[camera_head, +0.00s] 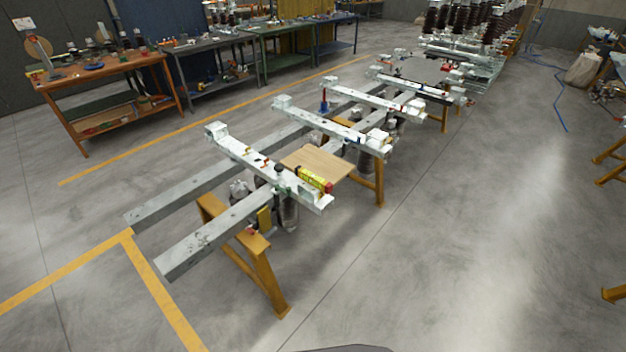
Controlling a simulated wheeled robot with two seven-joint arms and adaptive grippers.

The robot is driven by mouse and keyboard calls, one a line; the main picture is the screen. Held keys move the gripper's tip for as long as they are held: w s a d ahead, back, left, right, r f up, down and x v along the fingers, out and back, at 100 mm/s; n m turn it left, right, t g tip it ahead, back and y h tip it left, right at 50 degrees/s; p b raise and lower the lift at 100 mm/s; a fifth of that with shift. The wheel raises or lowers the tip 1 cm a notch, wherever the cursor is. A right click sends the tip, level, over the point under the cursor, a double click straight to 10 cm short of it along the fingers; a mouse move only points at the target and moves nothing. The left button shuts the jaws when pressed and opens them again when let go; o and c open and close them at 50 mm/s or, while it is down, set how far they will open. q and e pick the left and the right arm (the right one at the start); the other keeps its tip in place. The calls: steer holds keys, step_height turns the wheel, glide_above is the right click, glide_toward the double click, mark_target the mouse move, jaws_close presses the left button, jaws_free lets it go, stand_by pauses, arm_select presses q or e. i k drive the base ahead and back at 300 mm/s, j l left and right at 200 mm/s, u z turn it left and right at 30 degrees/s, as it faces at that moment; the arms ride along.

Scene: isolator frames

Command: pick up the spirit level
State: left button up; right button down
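A small yellow bar with red ends (315,179), which looks like the spirit level, lies at the near right edge of a wooden board (330,163). The board sits among the grey metal beams of the isolator frame (208,237). The bar is close beside the white cross beam (247,157); whether they touch is too small to tell. Neither of my grippers shows in the head view.
Yellow trestles (262,268) hold up the frame, with their legs spread onto the floor. Open concrete floor (430,240) lies in front and to the right. Workbenches with tools (105,72) stand along the back left. A blue hose (562,115) lies on the floor at right.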

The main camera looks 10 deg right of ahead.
mark_target(326, 186)
steer(key=j+z, duration=0.65)
steer(key=z, duration=0.15)
steer(key=j+z, duration=0.4)
steer(key=k+j+z, duration=0.1)
steer(key=z, duration=0.3)
steer(key=k+j+z, duration=0.1)
steer(key=j+z, duration=0.3)
